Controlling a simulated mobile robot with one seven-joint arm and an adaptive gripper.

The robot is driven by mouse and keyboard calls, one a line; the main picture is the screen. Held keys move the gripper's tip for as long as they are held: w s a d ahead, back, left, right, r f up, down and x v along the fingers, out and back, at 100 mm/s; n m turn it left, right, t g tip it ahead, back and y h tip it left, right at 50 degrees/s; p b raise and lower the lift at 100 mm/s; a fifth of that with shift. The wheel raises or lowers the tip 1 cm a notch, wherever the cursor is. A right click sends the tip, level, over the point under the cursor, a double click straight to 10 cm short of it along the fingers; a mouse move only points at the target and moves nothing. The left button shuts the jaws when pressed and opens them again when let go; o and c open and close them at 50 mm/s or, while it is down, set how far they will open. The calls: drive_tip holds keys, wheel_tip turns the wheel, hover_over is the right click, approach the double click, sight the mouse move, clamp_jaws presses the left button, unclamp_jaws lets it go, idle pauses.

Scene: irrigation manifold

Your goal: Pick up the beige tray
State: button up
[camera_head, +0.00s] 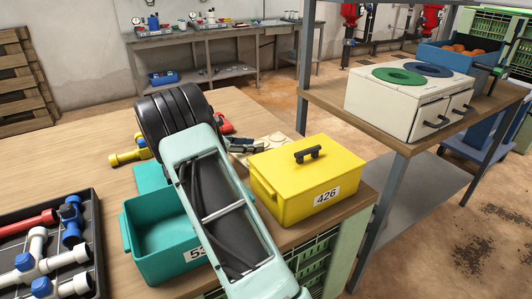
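A beige piece (276,141), likely the tray, lies on the wooden workbench behind the yellow box. Only part of it shows; my arm and the box hide the rest. My gripper (243,146) appears as small dark and grey parts beside the left end of the beige piece, past my pale green arm link. I cannot tell whether it touches the piece or whether its fingers are open or shut.
The yellow lidded box (310,178) marked 426 and an open teal bin (160,238) stand near the bench front. A black tray (96,240) with pipe fittings lies left. A yellow fitting (128,157) lies mid-bench. The bench's back left (60,165) is clear.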

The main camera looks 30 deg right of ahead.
sight(267, 146)
drive_tip(key=b+x, duration=0.1)
drive_tip(key=x, duration=0.3)
drive_tip(key=shift+r, duration=0.1)
drive_tip(key=shift+c, duration=0.6)
clamp_jaws()
